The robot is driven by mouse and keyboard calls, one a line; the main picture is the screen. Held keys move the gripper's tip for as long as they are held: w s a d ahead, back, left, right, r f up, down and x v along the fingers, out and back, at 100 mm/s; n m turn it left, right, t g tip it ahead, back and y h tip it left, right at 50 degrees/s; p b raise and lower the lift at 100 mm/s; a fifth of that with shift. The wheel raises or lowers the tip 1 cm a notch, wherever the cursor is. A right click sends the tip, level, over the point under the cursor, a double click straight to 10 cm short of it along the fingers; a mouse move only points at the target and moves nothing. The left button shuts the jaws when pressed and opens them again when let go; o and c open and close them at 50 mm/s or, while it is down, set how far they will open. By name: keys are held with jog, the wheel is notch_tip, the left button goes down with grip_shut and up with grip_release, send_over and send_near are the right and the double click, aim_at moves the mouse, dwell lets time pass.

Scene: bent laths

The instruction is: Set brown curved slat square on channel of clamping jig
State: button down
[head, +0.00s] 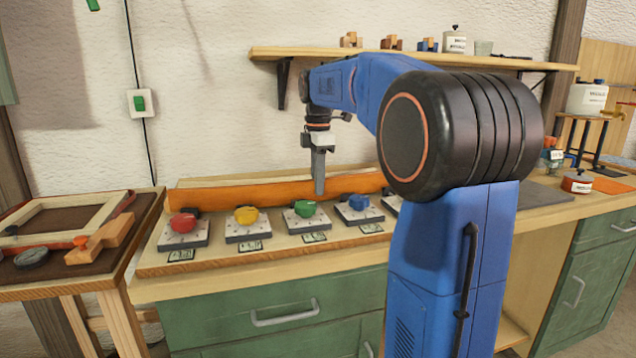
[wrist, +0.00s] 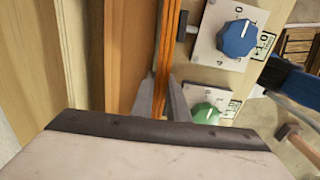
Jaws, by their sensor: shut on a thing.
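The brown curved slat (head: 240,195) is a long orange-brown strip standing on edge behind a row of dials in the head view. In the wrist view the slat (wrist: 168,45) shows as a narrow strip seen from above, running between my fingers. My gripper (head: 319,188) points down and is shut on the slat right of its middle; its fingertips also show in the wrist view (wrist: 164,100). The clamping jig (head: 215,262) is the pale wooden board under the dials. The slat's lower edge is hidden, so I cannot tell whether it sits in the channel.
Red (head: 183,223), yellow (head: 246,215), green (head: 305,208) and blue (head: 359,202) knobs stand on plates close in front of the slat. A framed tray (head: 122,205) is at the left. A shelf (head: 270,53) hangs above. My arm hides the bench's middle right.

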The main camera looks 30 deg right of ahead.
jog(key=shift+s+f, duration=0.25)
jog(key=shift+f, duration=0.95)
jog(key=c, duration=1.6)
grip_release()
jog(key=shift+c, duration=0.2)
jog(key=shift+r, duration=0.1)
notch_tip(320, 180, up, 20)
jog(key=shift+s+a+f, duration=0.15)
jog(key=shift+s+f, duration=0.1)
jog(key=shift+s, duration=0.15)
